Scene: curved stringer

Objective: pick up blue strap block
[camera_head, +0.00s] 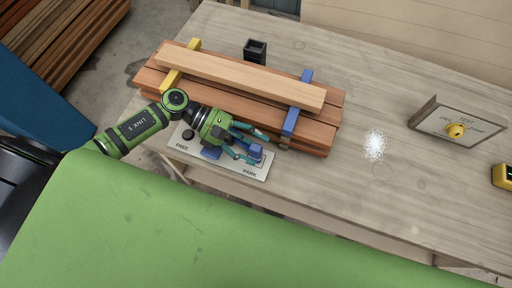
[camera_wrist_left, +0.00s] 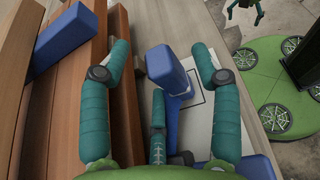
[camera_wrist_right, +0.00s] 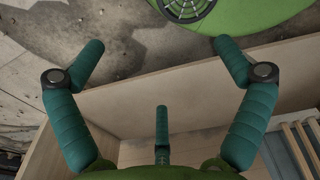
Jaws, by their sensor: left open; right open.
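The blue strap block (camera_head: 255,151) stands on the pale plate (camera_head: 247,171), near its PARK end. My left gripper (camera_head: 260,146) is over it with its fingers open. In the left wrist view the block (camera_wrist_left: 165,70) shows between the spread fingers of the left gripper (camera_wrist_left: 160,62), with gaps at both sides. The gripper's third finger hides part of it. A blue strap piece (camera_head: 296,108) lies across the planks; it also shows in the left wrist view (camera_wrist_left: 60,35). My right gripper (camera_wrist_right: 158,50) is open and empty, seen only in the right wrist view.
Stacked planks (camera_head: 240,78) lie just behind the plate, with a yellow strap piece (camera_head: 179,66) across their left end. A black open box (camera_head: 255,51) stands behind them. The table (camera_head: 375,185) is clear between.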

